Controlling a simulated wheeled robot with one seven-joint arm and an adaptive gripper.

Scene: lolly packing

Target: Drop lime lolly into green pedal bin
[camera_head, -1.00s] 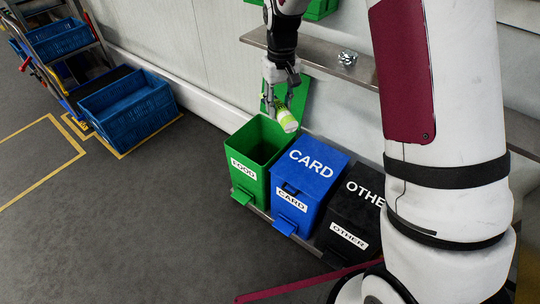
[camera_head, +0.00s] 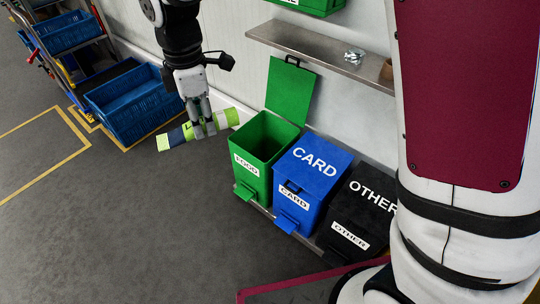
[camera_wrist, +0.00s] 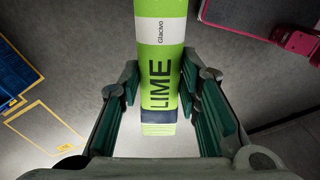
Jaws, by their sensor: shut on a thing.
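The lime lolly (camera_head: 180,136) is a green, white and dark wrapped bar. My gripper (camera_head: 204,128) is shut on it and holds it sideways in the air, left of the green pedal bin. In the wrist view the lolly (camera_wrist: 160,70), marked LIME, lies between the gripper's fingers (camera_wrist: 158,108). The green pedal bin (camera_head: 265,143), labelled FOOD, stands on the floor with its lid (camera_head: 290,90) raised against the wall. The lolly's right end is near the bin's left rim in the picture, and is not over the opening.
A blue CARD bin (camera_head: 308,170) and a black OTHER bin (camera_head: 355,205), both lidded, stand right of the green bin. A metal shelf (camera_head: 318,58) runs along the wall above. Blue crates (camera_head: 135,105) stand at the left. The floor (camera_head: 140,230) in front is clear.

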